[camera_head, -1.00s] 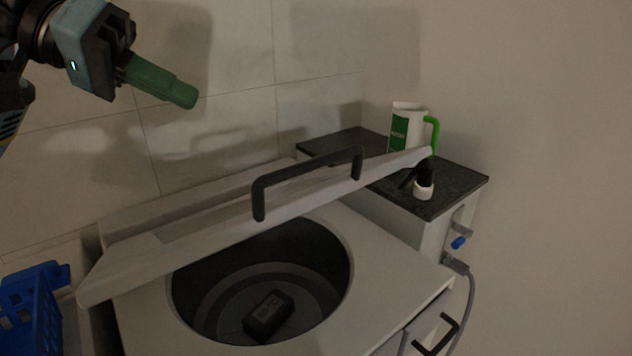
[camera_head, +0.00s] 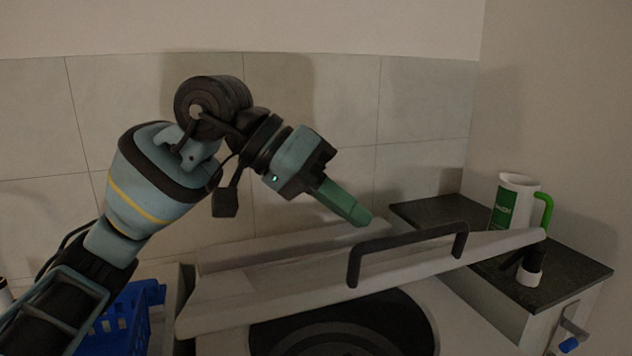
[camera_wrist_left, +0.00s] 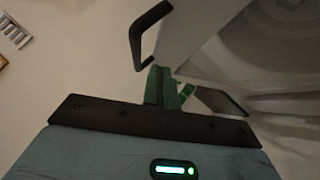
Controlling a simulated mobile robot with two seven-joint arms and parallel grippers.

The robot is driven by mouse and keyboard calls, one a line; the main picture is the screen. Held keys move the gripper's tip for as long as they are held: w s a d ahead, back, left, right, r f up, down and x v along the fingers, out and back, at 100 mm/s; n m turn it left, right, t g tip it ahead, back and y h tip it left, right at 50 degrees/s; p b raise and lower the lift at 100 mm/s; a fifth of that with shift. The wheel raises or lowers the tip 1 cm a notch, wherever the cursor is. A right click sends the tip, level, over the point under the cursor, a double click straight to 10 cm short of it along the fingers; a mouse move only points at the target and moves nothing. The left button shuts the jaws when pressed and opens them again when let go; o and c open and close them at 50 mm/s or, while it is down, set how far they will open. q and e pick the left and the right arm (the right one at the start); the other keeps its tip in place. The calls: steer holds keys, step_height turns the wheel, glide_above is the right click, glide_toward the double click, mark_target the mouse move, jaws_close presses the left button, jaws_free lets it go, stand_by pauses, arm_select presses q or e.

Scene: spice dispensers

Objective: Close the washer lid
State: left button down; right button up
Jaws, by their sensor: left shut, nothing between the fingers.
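The washer lid (camera_head: 300,285) is a pale tilted panel with a black bar handle (camera_head: 410,240). It stands partly raised above the dark round drum opening (camera_head: 345,325). My left gripper (camera_head: 362,218) has green fingers, shut and empty. In the head view it appears just above the lid, near the left end of the handle; I cannot tell if it touches. In the left wrist view the green fingertips (camera_wrist_left: 162,85) point toward the black handle (camera_wrist_left: 146,30) and appear apart from it. My right gripper is not in view.
A dark counter (camera_head: 425,212) at the right holds a white and green jug (camera_head: 512,208) and a small black and white bottle (camera_head: 530,272). A blue basket (camera_head: 125,322) stands at the lower left. A tiled wall (camera_head: 420,130) rises behind the washer.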

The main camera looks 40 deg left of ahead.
mark_target(389, 269)
arm_select(q)
steer(key=d+f, duration=0.2)
steer(key=f, duration=0.1)
steer(key=shift+s+f, duration=0.1)
steer(key=shift+s+d+f, duration=0.2)
steer(key=shift+d+f, duration=0.1)
steer(key=shift+f, duration=0.25)
